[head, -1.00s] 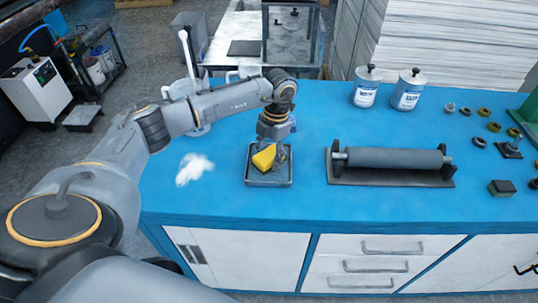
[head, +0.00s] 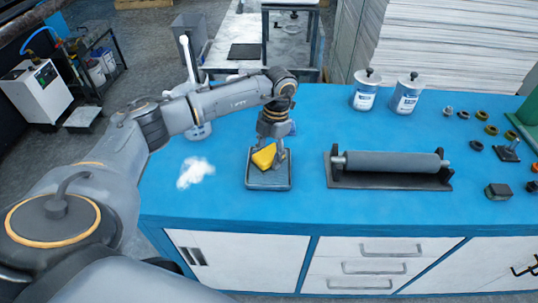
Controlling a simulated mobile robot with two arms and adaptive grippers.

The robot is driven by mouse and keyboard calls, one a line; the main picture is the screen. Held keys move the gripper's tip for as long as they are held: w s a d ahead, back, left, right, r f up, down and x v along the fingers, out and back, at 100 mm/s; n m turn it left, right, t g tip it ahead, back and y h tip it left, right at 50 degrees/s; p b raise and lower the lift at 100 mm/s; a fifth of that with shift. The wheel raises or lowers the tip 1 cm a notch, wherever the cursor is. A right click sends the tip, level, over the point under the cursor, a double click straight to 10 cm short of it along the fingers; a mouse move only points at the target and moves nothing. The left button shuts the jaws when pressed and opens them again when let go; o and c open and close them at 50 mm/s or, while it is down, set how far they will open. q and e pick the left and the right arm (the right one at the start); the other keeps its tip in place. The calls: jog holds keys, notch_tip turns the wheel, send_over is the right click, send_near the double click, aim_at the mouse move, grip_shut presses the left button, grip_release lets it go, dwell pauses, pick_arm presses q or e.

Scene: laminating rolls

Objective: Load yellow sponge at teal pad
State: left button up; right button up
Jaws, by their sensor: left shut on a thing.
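A yellow sponge (head: 263,156) is in the grip of my left gripper (head: 272,160), tilted, over a small dark tray (head: 268,186) with a raised rim on the blue bench. The gripper points down and is shut on the sponge. Whether the sponge touches the tray's inside is hard to tell. The inside of the tray looks grey-teal; I cannot make out a separate teal pad. My right gripper is not in view.
A grey roller (head: 394,164) on a dark stand lies to the right of the tray. Two labelled cans (head: 366,90) stand behind. Small rings and a dark-green block (head: 498,191) are at the right. The blue bench (head: 330,215) is bare in front.

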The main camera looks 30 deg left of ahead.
aim_at(267, 153)
pick_arm(q)
jog(key=shift+r+p, duration=1.35)
jog(key=shift+r, duration=1)
